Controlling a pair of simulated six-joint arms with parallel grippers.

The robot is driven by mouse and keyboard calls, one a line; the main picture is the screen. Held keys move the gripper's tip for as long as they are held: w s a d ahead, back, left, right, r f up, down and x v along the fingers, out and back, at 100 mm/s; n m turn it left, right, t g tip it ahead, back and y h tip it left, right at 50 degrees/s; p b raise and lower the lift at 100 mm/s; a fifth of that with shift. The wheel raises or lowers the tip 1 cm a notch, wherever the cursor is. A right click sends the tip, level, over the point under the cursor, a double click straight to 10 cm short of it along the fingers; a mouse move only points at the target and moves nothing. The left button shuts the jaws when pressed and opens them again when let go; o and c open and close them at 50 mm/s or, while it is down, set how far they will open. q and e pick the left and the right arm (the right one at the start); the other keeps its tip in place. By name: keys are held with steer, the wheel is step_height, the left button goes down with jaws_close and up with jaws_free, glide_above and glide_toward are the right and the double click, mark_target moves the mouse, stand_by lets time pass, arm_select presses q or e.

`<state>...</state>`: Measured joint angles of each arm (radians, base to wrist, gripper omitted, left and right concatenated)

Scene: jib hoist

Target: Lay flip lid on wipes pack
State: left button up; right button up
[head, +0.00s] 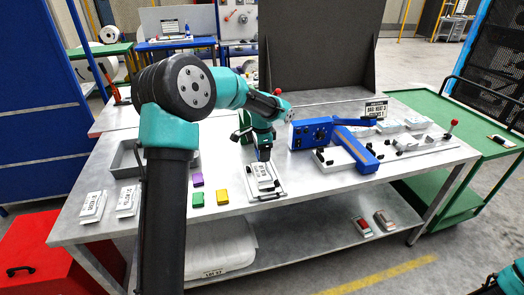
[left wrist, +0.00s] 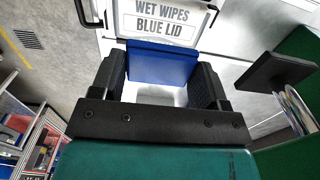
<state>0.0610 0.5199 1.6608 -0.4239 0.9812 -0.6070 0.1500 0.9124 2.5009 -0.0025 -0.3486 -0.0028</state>
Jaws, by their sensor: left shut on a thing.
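The wipes pack (head: 266,184) is a white box with a printed label, in a thin frame near the table's front edge. In the left wrist view its label (left wrist: 165,20) reads "WET WIPES BLUE LID". My left gripper (head: 263,156) points down over the pack's far part. It is shut on the blue flip lid (left wrist: 160,65), which shows between the two black fingers (left wrist: 160,88). Whether the lid touches the pack I cannot tell. In the head view the lid is mostly hidden by the gripper. My right gripper is not in view.
A blue jib hoist (head: 312,134) stands right of the pack. Purple (head: 197,180), green (head: 198,199) and yellow (head: 222,197) blocks lie to its left. Labelled white boxes (head: 93,206) and a grey tray (head: 122,160) are at the far left. A dark panel (head: 315,45) stands behind.

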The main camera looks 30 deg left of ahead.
mark_target(262, 170)
arm_select(q)
steer(key=shift+f, duration=3.3)
steer(key=shift+f, duration=0.3)
steer(key=o, duration=1)
steer(key=shift+c, duration=0.2)
steer(key=shift+r, duration=0.15)
step_height(262, 170, up, 17)
